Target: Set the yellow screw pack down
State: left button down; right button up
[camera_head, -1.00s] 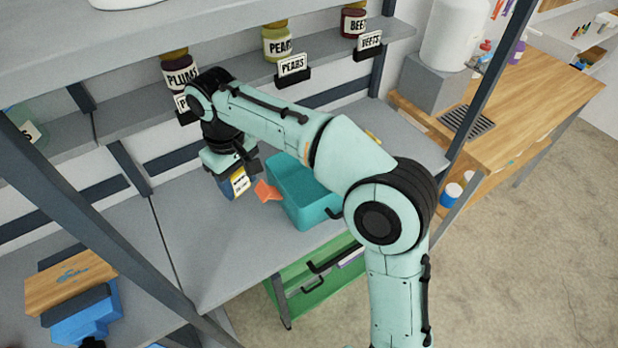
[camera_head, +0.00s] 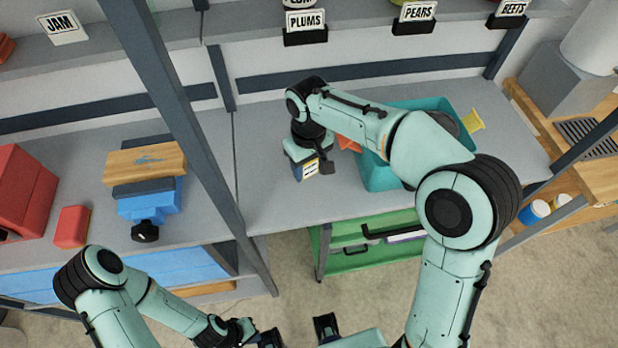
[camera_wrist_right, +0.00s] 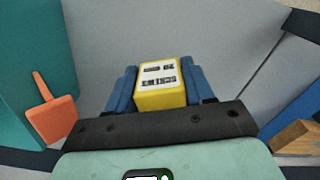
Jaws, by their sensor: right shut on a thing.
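The yellow screw pack (camera_wrist_right: 162,97) has a white label with dark print. My right gripper (camera_wrist_right: 160,88) is shut on it, with a blue finger on each side. In the head view the pack (camera_head: 311,168) hangs under my right gripper (camera_head: 307,160), over the grey worktop (camera_head: 285,200) left of the teal bin. I cannot tell whether its lower end touches the worktop.
The teal bin (camera_head: 378,176) stands right of the pack, with an orange tool (camera_wrist_right: 52,118) beside it. A blue clamp-like thing with a wooden block (camera_head: 146,160) is on the left bench, past a dark post (camera_head: 185,110). Grey worktop left of the pack is clear.

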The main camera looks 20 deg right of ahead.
aim_at(309, 185)
jog(key=shift+f, duration=2.6)
jog(key=shift+b, duration=0.3)
jog(key=shift+f, duration=0.2)
jog(key=o, duration=1.1)
jog(key=shift+r, duration=0.1)
notch_tip(309, 185, up, 12)
jog(key=shift+r+p, duration=0.15)
jog(key=shift+p, duration=0.85)
